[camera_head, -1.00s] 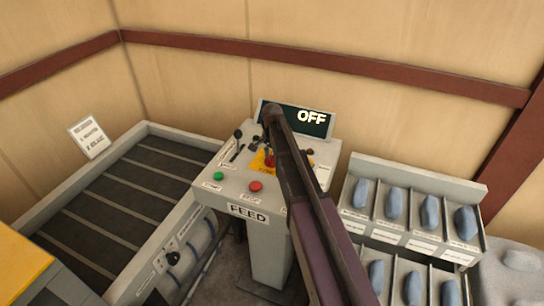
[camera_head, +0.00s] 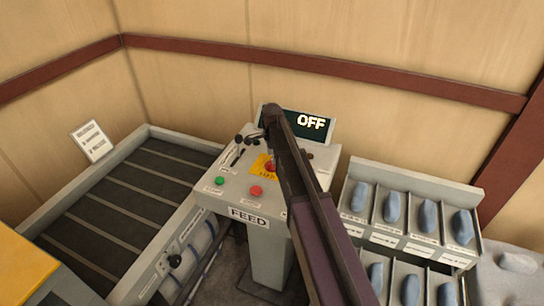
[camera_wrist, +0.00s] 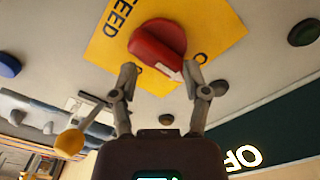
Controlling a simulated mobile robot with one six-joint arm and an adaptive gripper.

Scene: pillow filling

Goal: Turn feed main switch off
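The feed main switch is a red rotary knob (camera_wrist: 158,45) with a white arrow, on a yellow plate (camera_wrist: 105,45) in the wrist view. In the head view the red knob (camera_head: 271,167) sits mid-panel on the grey FEED console (camera_head: 222,198), partly behind my arm. My gripper (camera_wrist: 158,78) is open, its two fingers apart at either side of the knob's near end. I cannot tell whether they touch it. The dark screen (camera_head: 285,118) behind the panel reads OFF in the head view, and the wrist view also shows part of this lettering.
Green (camera_head: 219,181) and red (camera_head: 256,191) buttons sit at the console's front. Black-topped levers (camera_head: 238,139) stand at its left. A conveyor (camera_head: 115,205) lies left of the console. A rack with blue-grey pillows (camera_head: 392,207) stands right. A wall is behind.

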